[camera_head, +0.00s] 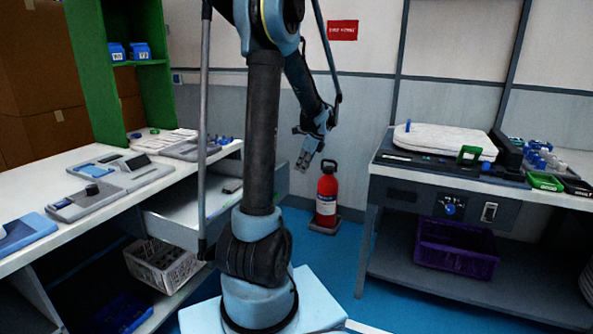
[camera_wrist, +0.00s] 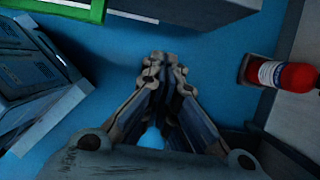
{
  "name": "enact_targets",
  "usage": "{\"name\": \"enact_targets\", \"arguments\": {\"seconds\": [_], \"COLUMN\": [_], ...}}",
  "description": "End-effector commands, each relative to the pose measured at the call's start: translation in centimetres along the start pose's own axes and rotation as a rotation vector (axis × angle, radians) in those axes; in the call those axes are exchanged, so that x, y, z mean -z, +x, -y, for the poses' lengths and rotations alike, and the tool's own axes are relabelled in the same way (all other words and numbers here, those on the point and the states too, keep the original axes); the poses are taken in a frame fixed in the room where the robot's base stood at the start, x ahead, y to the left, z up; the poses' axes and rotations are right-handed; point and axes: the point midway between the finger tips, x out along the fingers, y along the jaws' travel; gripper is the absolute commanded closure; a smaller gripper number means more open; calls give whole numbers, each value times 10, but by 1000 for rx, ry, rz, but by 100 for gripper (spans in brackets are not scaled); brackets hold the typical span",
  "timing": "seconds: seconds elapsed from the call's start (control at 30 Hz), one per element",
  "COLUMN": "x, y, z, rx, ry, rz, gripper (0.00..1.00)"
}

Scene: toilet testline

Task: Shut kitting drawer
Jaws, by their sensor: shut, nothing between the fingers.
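The drawer (camera_head: 185,222) is pulled out from under the left workbench, its pale interior showing. A small dark item (camera_head: 232,186) lies inside it. My arm hides its middle, and a grey panel, seemingly its front (camera_head: 281,181), shows just right of the arm. My gripper (camera_head: 305,165) hangs in the air beyond and right of the drawer, pointing down, apart from it. In the wrist view my gripper (camera_wrist: 165,62) has its fingers together, empty, over blue floor. I cannot make out the drawer in the wrist view.
A red fire extinguisher (camera_head: 327,196) stands on the floor near my gripper and also shows in the wrist view (camera_wrist: 290,75). The left workbench (camera_head: 30,180) holds grey fixtures. A white crate (camera_head: 160,264) sits below the drawer. The right bench (camera_head: 375,178) has a purple bin (camera_head: 455,250) underneath.

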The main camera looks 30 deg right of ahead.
Motion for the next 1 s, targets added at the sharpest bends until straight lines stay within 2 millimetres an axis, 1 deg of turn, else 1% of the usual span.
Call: {"name": "enact_targets", "arguments": {"seconds": [0.03,0.2,0.47,0.6,0.7,0.8,1.0], "x": [0,0,0,-20,-28,-34,-38], "y": [9,39,80,87,90,92,93], "z": [0,0,0,-1,0,0,0], "rx": [0,0,0,-1,0,0,0], "ry": [-2,-3,-4,-6,-4,-4,-2], "rz": [0,0,-1,-1,-1,-1,-1], "gripper": [100,100,100,100,100,100,100]}}
